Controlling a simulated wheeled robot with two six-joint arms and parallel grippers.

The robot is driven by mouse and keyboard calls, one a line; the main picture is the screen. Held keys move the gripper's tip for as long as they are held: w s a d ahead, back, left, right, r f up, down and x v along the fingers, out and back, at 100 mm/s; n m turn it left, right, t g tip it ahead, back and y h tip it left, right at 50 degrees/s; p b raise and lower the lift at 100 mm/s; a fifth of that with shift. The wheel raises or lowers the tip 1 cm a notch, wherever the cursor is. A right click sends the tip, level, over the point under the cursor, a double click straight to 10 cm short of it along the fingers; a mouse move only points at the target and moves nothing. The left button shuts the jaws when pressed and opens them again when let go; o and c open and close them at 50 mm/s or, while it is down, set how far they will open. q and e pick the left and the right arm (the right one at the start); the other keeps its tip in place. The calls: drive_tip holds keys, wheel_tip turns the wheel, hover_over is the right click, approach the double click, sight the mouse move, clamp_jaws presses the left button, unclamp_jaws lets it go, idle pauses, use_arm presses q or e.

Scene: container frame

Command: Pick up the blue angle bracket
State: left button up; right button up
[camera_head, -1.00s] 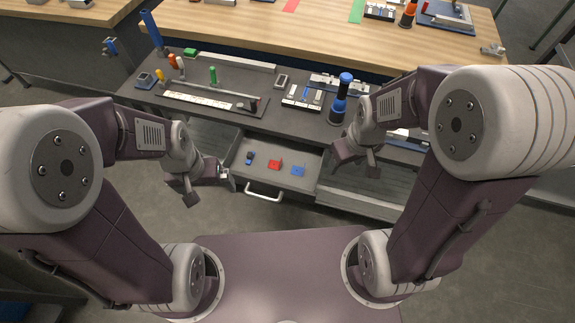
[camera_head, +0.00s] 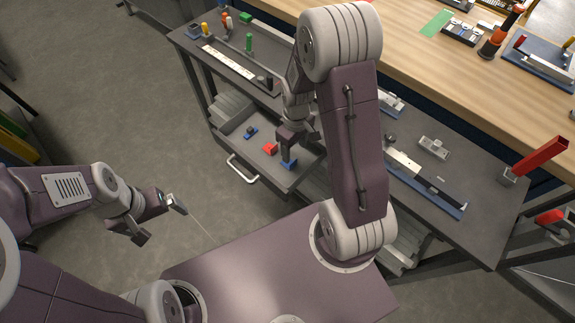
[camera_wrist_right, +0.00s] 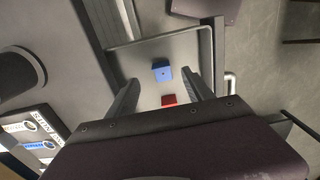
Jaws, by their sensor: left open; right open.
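The blue angle bracket (camera_head: 289,164) lies in the open drawer (camera_head: 238,160), near the drawer's right side. It also shows in the right wrist view (camera_wrist_right: 162,71), between and just beyond the fingertips.
A red bracket (camera_head: 270,149) lies beside the blue one, with a small dark-blue part (camera_head: 250,132) farther left in the drawer. The drawer handle (camera_head: 243,174) sticks out in front. The dark workbench top (camera_head: 445,180) with fixtures stands above the drawer.

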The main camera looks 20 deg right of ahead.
sight(294, 162)
drive_tip(key=shift+a+f, duration=0.1)
drive_tip(key=shift+f, duration=0.15)
wheel_tip(294, 162, down, 3)
drive_tip(key=shift+r, duration=0.2)
drive_tip(key=shift+f, duration=0.35)
wheel_tip(294, 162, down, 5)
drive_tip(key=shift+w+f, duration=0.1)
clamp_jaws()
drive_tip(key=shift+r, duration=0.2)
